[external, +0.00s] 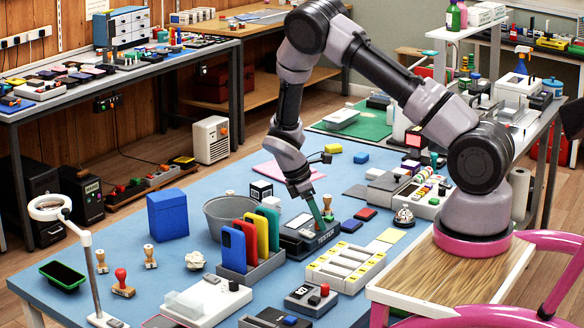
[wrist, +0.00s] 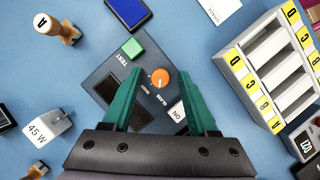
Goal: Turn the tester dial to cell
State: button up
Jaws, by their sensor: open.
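The tester (external: 322,238) is a dark box on the blue table, marked TESTER on its front edge. Its dial (wrist: 160,78) is a round orange knob in the wrist view, with a pale pointer mark. Small labels surround the dial; I cannot read them reliably. A green button (wrist: 132,48) sits beside the word TEST. My gripper (wrist: 160,88) has green fingers, open, one on each side of the dial with gaps to it. In the external view my gripper (external: 318,212) points down at the tester, and the dial is hidden there.
A rack of upright coloured phones (external: 262,268) and a grey bucket (external: 215,210) stand left of the tester. A white slotted rack with yellow labels (external: 345,265) stands in front. In the wrist view a wooden stamp (wrist: 62,28) and a 45 W block (wrist: 50,125) lie at left.

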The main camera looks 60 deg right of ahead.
grip_shut()
jog(key=shift+m, duration=0.3)
jog(key=m+y, duration=0.1)
jog(key=m, duration=0.2)
jog(key=shift+w+d+m+g, duration=0.1)
jog(key=shift+d+m+g, duration=0.05)
jog(key=shift+m+g, duration=0.25)
jog(key=m+y, duration=0.2)
jog(key=m, duration=0.2)
jog(key=shift+d+m, duration=0.1)
jog(key=shift+m, duration=0.2)
jog(key=m+y, duration=0.1)
jog(key=m, duration=0.3)
jog(key=shift+d+y, duration=0.15)
jog(key=shift+y, duration=0.25)
jog(key=shift+m+t+y, duration=0.4)
jog(key=shift+m+y, duration=0.3)
jog(key=shift+m, duration=1.7)
